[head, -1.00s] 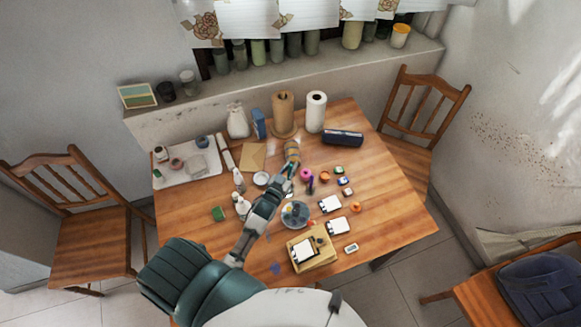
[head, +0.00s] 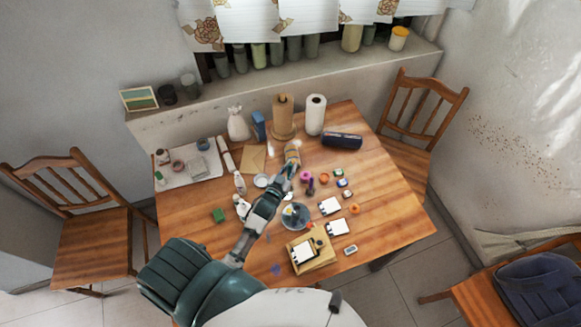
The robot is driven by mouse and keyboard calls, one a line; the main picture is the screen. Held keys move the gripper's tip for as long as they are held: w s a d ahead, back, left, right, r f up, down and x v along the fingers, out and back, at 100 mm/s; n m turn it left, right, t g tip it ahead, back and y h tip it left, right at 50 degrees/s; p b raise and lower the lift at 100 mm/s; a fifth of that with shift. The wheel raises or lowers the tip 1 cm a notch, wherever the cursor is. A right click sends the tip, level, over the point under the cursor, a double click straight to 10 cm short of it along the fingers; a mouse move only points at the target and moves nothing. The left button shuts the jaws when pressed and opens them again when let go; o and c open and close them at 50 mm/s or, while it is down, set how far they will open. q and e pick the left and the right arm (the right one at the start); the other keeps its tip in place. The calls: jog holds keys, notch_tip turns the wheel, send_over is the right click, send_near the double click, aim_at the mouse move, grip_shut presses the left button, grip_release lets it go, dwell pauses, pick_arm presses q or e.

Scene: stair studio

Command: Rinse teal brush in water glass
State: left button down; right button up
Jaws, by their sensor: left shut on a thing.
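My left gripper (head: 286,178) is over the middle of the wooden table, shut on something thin. It looks like the teal brush, but it is too small and too covered by the gripper to make out clearly. A tan, glass-like jar (head: 293,152) stands just beyond the fingertips; it may be the water glass. I cannot tell whether the brush touches it or is inside it. My right gripper is out of view.
The table's right edge is clear.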

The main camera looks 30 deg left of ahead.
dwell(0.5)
pick_arm(q)
notch_tip(320, 180, up, 3)
jog(key=p, duration=0.3)
jog(key=shift+r, duration=1.05)
jog(key=shift+b, duration=0.3)
